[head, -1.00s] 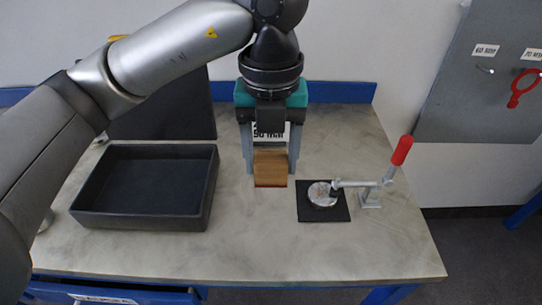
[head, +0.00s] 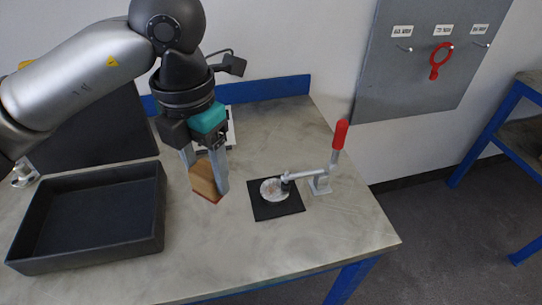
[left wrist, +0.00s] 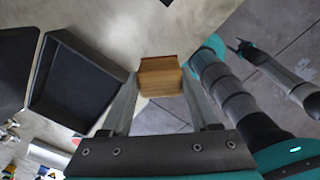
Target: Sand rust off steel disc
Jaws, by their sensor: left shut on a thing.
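My left gripper (head: 205,170) is shut on a brown sanding block (head: 205,181) with a reddish underside. It holds the block tilted, seemingly above the table, left of the disc. The block also shows between the fingers in the left wrist view (left wrist: 160,78). The steel disc (head: 270,190), pale with brownish patches, lies on a black square pad (head: 264,210). A toggle clamp (head: 318,183) with a red upright handle (head: 340,134) reaches over the disc's right side, its tip at the disc.
A black open tray (head: 160,215), seemingly empty, stands on the left of the table. A dark panel (head: 95,135) stands behind it. A grey board (head: 420,70) with labels and a red ring tool (head: 439,62) hangs at back right. The table front (head: 300,250) is clear.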

